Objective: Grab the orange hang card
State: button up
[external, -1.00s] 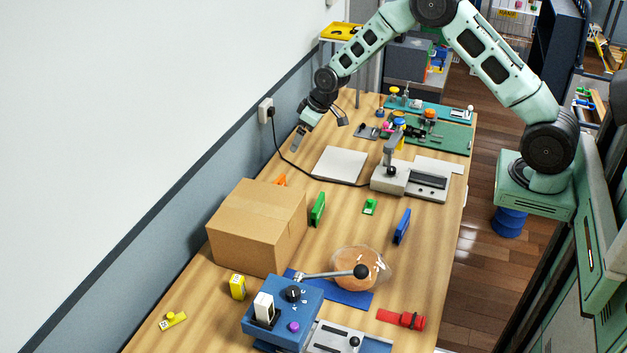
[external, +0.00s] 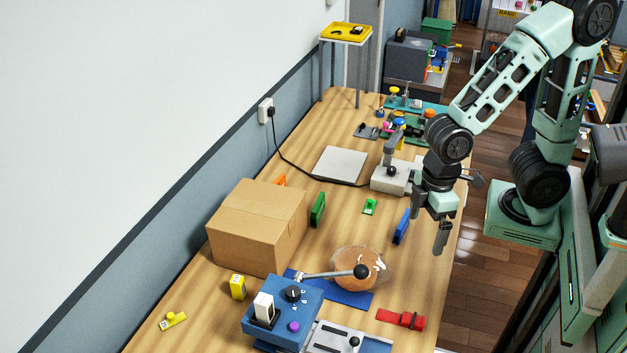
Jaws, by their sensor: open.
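A small orange piece (external: 281,180), which looks like the orange hang card, shows just behind the far edge of the cardboard box (external: 247,233). The box hides its lower part, and I cannot tell how it stands. My gripper (external: 441,238) is open and empty. It points down near the table's right edge, right of the blue upright card (external: 402,227) and well away from the orange piece.
A green upright card (external: 318,210) stands beside the box, and a small green piece (external: 370,207) lies mid-table. A blue machine (external: 285,312) with a lever and a wrapped round item (external: 352,272) fill the front. A white pad (external: 340,163) and a cable lie farther back. The wall runs along the left.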

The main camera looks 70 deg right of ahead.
jog(key=shift+n+h, duration=0.3)
jog(key=shift+n, duration=0.1)
jog(key=s, duration=0.3)
jog(key=s+d+f, duration=0.1)
jog(key=s, duration=0.1)
jog(key=shift+s+d+f, duration=0.1)
jog(key=shift+s, duration=0.15)
